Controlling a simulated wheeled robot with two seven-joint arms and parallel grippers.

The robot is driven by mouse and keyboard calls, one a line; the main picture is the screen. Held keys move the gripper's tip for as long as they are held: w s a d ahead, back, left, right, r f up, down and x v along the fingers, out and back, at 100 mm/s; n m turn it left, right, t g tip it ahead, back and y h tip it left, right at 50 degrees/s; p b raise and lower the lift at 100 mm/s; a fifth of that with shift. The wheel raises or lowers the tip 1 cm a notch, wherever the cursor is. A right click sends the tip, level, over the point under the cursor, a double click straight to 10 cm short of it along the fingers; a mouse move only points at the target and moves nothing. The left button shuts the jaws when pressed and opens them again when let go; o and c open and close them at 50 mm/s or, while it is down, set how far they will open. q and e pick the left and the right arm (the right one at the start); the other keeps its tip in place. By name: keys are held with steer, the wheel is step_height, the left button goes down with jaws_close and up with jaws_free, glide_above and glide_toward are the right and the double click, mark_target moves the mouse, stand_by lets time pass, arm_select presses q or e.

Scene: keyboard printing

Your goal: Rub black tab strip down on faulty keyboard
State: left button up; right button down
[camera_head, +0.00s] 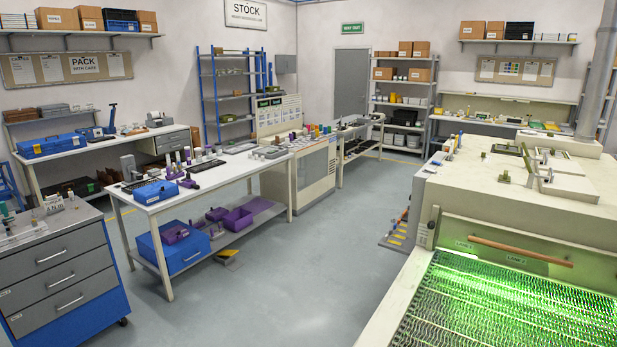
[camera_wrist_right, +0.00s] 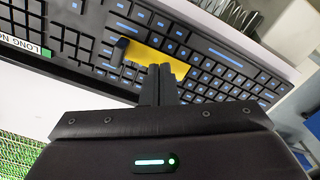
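In the right wrist view, a black keyboard (camera_wrist_right: 212,50) with blue-marked keys lies slanted across the upper part of the picture. A yellow strip (camera_wrist_right: 147,58) lies across some of its keys, with a small black tab (camera_wrist_right: 119,50) at its left end. My right gripper (camera_wrist_right: 164,70) has its two dark fingers together, with the tips over the lower right part of the strip. I cannot tell whether the tips touch it, and no held object shows between them. Neither gripper nor this keyboard can be made out in the head view.
In the right wrist view, a white and green label (camera_wrist_right: 22,44) sits at the keyboard's left, and grey ribbed parts (camera_wrist_right: 233,14) lie beyond it. Green-lit mesh (camera_wrist_right: 18,128) shows lower left. The head view shows a long white workbench (camera_head: 205,178) and clear floor (camera_head: 310,255).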

steer(key=shift+f, duration=0.1)
stand_by(0.6)
steer(key=shift+f+b, duration=0.45)
steer(key=shift+f, duration=0.3)
steer(key=shift+r, duration=0.1)
stand_by(0.9)
steer(key=shift+r+p, duration=0.55)
steer(key=shift+p, duration=0.45)
steer(key=shift+w+a, duration=0.1)
steer(key=shift+w+a+b, duration=0.3)
steer(key=shift+w+a, duration=0.35)
steer(key=shift+a, duration=0.3)
steer(key=shift+f, duration=0.65)
